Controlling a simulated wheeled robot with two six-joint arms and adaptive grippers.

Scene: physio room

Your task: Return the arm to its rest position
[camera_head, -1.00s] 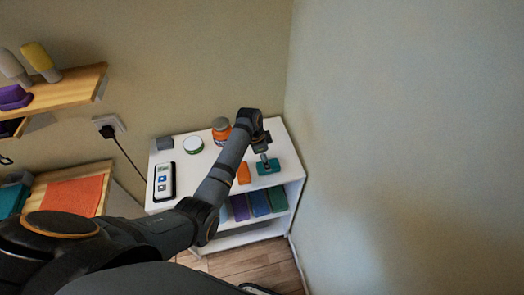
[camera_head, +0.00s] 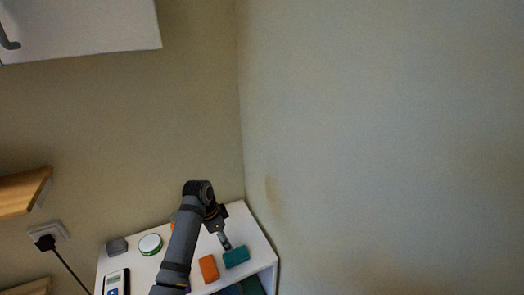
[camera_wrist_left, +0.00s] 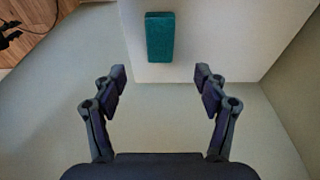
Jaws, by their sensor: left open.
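My left arm reaches over a white shelf unit (camera_head: 135,265) in the corner. My left gripper (camera_head: 225,240) is above the shelf top near a teal block (camera_head: 236,257). In the left wrist view, the left gripper (camera_wrist_left: 160,88) has its fingers spread wide with nothing between them. The teal block (camera_wrist_left: 160,37) lies on the white top ahead of the fingertips, apart from them. My right gripper is in neither view.
On the shelf top are an orange block (camera_head: 208,268), a green-rimmed round tub (camera_head: 150,244), a grey block (camera_head: 117,246) and a handheld device (camera_head: 117,283). Walls meet behind the shelf. A wooden shelf (camera_head: 22,192) and a white cabinet (camera_head: 80,28) are at left.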

